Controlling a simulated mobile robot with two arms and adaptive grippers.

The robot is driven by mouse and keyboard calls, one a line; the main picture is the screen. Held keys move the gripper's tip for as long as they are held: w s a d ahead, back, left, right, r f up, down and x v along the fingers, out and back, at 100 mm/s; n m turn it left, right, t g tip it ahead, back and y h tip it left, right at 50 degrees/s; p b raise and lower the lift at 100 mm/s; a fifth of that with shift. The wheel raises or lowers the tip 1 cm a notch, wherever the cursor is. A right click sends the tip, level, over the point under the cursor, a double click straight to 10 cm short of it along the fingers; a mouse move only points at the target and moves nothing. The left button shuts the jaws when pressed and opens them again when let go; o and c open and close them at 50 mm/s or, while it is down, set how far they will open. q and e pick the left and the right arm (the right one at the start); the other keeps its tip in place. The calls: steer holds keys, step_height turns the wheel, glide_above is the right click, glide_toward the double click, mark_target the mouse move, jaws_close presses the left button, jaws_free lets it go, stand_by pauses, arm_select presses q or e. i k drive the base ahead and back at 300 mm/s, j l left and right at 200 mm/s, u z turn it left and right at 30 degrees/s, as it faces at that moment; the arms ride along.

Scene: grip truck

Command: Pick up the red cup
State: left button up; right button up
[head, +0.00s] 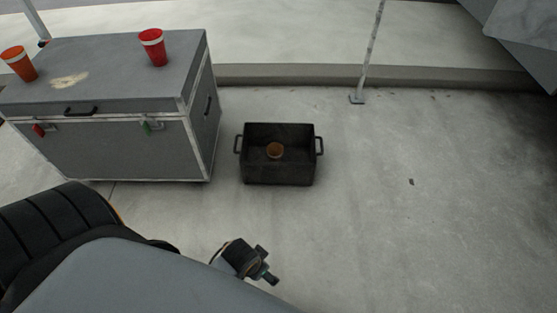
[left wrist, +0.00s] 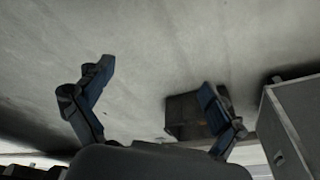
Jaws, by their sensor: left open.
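The red cup (head: 153,46), with a white band near its rim, stands upright on top of a grey case (head: 125,75), toward its right side. My left gripper (head: 267,266) is low at the bottom middle of the head view, far from the cup. It is empty. In the left wrist view its two fingers (left wrist: 157,75) are spread wide apart. The red cup is not seen in the left wrist view. My right gripper does not show.
An orange cup (head: 19,64) stands at the case's left end. A black crate (head: 280,172) holding a small orange-brown cup (head: 274,150) sits on the floor right of the case. A thin pole (head: 369,50) stands behind. The floor at right is clear.

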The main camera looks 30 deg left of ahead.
mark_target(156, 49)
steer(key=u, duration=1.8)
